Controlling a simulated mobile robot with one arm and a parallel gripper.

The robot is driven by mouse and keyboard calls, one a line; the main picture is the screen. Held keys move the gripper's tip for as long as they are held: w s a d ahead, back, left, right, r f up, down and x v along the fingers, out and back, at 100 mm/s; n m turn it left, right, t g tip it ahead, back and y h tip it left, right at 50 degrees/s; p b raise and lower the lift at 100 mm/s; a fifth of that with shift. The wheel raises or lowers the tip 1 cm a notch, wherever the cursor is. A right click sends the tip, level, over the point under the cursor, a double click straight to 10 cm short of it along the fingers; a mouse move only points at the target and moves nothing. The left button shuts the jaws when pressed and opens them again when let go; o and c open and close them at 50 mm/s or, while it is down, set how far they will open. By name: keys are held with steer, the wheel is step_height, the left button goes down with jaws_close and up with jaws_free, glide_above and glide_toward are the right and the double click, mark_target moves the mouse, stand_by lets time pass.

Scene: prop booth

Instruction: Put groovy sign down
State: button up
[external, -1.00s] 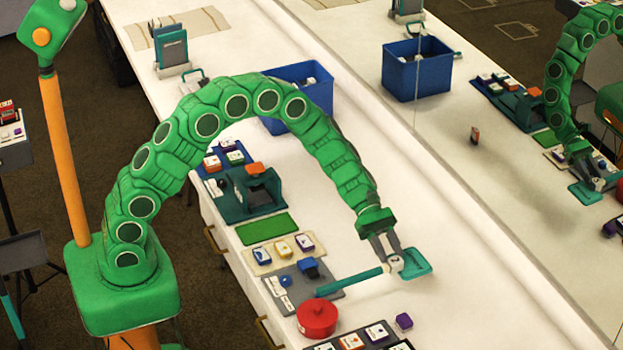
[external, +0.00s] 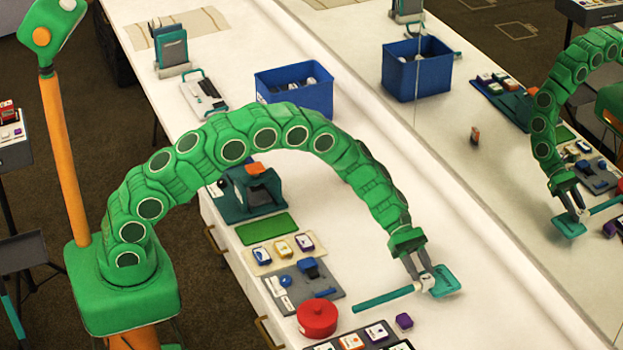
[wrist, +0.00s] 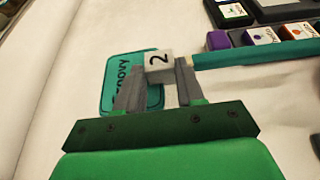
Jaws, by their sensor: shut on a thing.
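The groovy sign is a teal plate (external: 447,281) with a teal handle (external: 383,299) and a white block between them. In the wrist view its plate (wrist: 131,80) reads "Groovy" in part, and the white block (wrist: 158,62) bears a "2". My gripper (external: 428,278) is shut on the sign at the white block; it also shows in the wrist view (wrist: 160,72). The sign is held low over the white counter, plate to the right and handle to the left. I cannot tell whether it touches the counter.
A grey tray (external: 300,285) and a green mat (external: 266,228) lie farther left. A blue bin (external: 295,92) stands at the back.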

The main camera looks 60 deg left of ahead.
steer(key=shift+w+d+f, duration=0.1)
steer(key=shift+w+f, duration=0.2)
steer(key=shift+f, duration=1.65)
steer(key=o, duration=1.1)
steer(key=shift+f, duration=0.1)
steer(key=shift+c, duration=0.2)
